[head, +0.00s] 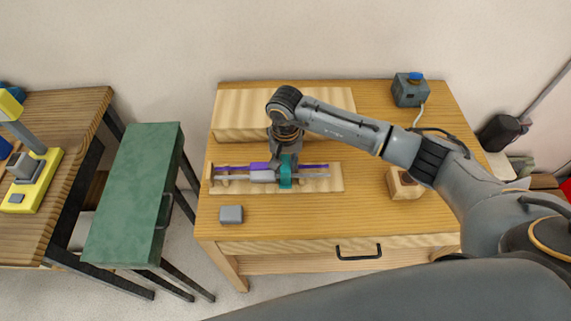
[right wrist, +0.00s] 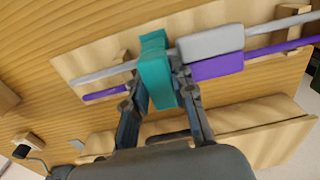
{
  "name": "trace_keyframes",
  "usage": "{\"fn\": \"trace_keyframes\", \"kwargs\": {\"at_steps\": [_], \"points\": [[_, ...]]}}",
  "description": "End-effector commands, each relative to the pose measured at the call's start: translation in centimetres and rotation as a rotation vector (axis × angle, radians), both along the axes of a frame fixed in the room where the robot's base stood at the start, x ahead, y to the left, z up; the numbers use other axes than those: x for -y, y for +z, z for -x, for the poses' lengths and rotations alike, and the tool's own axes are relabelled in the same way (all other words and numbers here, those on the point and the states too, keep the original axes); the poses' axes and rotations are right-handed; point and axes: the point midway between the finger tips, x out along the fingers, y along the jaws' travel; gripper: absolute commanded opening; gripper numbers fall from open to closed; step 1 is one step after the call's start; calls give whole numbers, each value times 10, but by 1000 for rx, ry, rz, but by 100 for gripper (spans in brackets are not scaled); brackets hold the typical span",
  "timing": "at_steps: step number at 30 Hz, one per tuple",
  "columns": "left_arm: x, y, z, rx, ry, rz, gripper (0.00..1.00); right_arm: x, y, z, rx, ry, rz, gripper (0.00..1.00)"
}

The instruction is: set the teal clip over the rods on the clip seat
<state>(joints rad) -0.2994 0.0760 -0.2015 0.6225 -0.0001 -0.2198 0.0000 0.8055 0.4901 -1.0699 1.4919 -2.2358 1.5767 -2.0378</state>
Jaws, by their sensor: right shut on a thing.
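The teal clip (head: 285,172) is between the fingers of my right gripper (head: 284,156) and spans the rods. In the right wrist view the teal clip (right wrist: 155,75) crosses the grey rod (right wrist: 90,75) and the line of the purple rod (right wrist: 105,94); I cannot tell if it is fully down. My right gripper (right wrist: 157,97) is shut on it. The two rods lie side by side along a pale wooden board (right wrist: 75,62). A grey block (right wrist: 210,42) and a purple block (right wrist: 216,67) sit on the rods beside the clip. The clip seat is hidden under the clip. My left gripper is out of view.
A pale wooden block (head: 230,115) stands behind the board. A small grey block (head: 231,214) lies in front at left, and a wooden cube (head: 404,184) at right. A grey box with a blue top (head: 409,89) is at the back right.

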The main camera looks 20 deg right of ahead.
Motion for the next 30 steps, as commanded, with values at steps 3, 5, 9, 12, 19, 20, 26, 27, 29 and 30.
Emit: {"fn": "trace_keyframes", "kwargs": {"at_steps": [3,5,9,12,19,20,26,27,29,30], "points": [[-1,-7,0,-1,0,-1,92,1,-13,5,-14,0,4,0],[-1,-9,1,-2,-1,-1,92,1,-15,6,-15,0,5,0],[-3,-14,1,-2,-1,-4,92,1,-19,6,-17,-1,5,0],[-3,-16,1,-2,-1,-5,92,1,-21,6,-17,-1,4,0],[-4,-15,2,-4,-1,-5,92,0,-20,6,-17,-1,2,34],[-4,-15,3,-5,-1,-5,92,0,-20,6,-18,0,3,34],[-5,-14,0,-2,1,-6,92,0,-18,6,-15,1,3,34],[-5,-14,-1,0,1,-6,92,0,-17,5,-14,1,3,34],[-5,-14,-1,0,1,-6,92,0,-17,5,-13,0,2,34],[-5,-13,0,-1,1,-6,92,0,-16,5,-13,1,2,34]]}}
